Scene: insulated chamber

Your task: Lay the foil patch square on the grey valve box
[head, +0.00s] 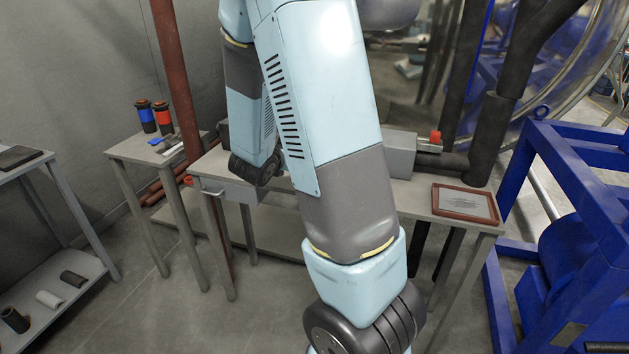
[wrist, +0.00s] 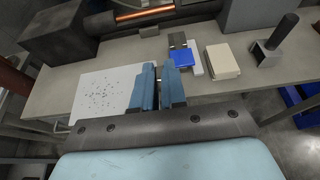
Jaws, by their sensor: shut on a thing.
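In the wrist view my gripper (wrist: 161,68) has its two blue fingers close together over the grey bench (wrist: 215,98). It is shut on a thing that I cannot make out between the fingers. No foil patch can be told for certain. A grey box (wrist: 252,16), which may be the valve box, stands at the top right of the wrist view. In the head view a grey box (head: 400,153) stands on the bench beside a red knob (head: 435,136). My arm hides my gripper and much of the bench there.
A white sheet with dark specks (wrist: 100,92) lies left of my fingers. A blue block (wrist: 183,58), a cream block (wrist: 222,60) and a dark-handled tool (wrist: 274,45) lie beyond and to the right. A copper rod (wrist: 145,14) runs behind. A framed plate (head: 464,203) lies at the bench's right end.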

